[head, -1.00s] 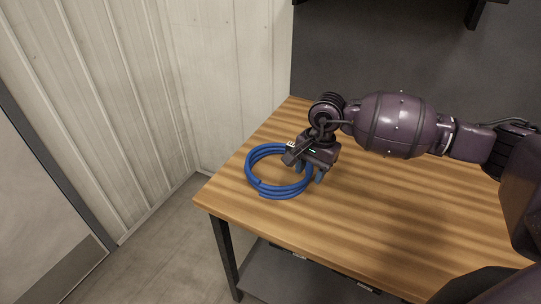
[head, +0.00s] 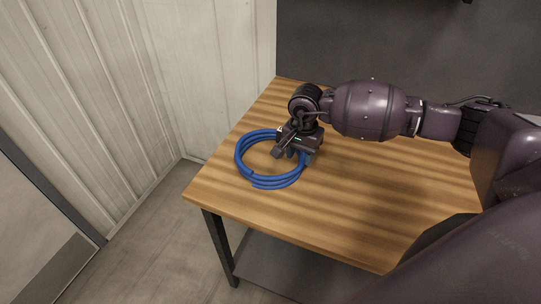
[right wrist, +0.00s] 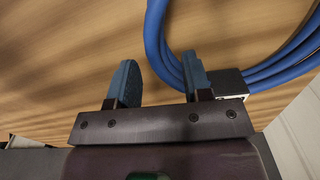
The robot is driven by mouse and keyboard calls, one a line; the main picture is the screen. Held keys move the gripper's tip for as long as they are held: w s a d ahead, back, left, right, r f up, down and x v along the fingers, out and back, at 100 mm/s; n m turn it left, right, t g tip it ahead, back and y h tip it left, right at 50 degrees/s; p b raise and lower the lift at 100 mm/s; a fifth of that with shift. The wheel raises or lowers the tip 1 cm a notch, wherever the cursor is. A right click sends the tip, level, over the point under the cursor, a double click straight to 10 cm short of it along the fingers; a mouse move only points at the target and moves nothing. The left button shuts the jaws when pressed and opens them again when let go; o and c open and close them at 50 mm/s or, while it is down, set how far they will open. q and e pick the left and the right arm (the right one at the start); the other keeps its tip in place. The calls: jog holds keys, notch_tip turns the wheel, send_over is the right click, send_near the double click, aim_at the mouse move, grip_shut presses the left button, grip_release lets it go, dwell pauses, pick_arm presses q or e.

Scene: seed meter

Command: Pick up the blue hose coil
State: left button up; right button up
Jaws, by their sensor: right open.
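The blue hose coil (head: 243,158) lies flat near the left end of the wooden table. My right gripper (head: 301,156) points down over the coil's right side, its jaws open. In the right wrist view, the open fingers (right wrist: 160,82) stand apart with bare wood showing between them. The hose (right wrist: 155,28) curves down close to the right finger and passes behind it, then runs off to the right. A dark block with a pale edge (right wrist: 230,82) crosses the hose there. I cannot tell whether the fingers touch the hose. My left gripper is not in view.
The wooden table (head: 390,205) is otherwise bare in view, with free room to the right of the coil. A pale ribbed wall (head: 215,70) stands beyond its left end, and a dark panel (head: 420,50) stands behind it. A lower shelf (head: 280,265) shows underneath.

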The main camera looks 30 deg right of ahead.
aim_at(300, 161)
jog(key=shift+s+f, duration=0.1)
jog(key=shift+f, duration=2.2)
grip_shut()
